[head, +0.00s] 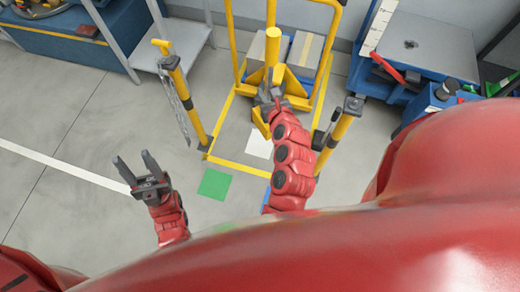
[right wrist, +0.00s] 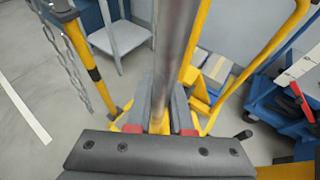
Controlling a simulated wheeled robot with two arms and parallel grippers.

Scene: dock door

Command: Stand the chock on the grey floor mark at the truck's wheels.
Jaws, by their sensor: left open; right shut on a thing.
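What looks like the chock is a yellow piece with an upright post (head: 272,52) and angled yellow plates at its foot. My right gripper (head: 266,98) is shut on it low on the post. In the right wrist view the post (right wrist: 181,50) looks grey and rises from between the fingers (right wrist: 160,112). I cannot tell whether its foot touches the floor. The truck is a yellow-framed cart (head: 336,35) just behind it; its wheels are hidden. Grey floor (head: 234,122) shows inside a yellow outline, but I cannot make out a separate grey mark. My left gripper (head: 137,166) is open and empty.
Yellow posts stand left (head: 178,80), with a chain, and right (head: 345,122) of the outlined bay. White (head: 260,143) and green (head: 215,184) squares lie on the floor. A blue bench (head: 425,45) is at right, a grey shelf (head: 180,45) at left. Floor at left is clear.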

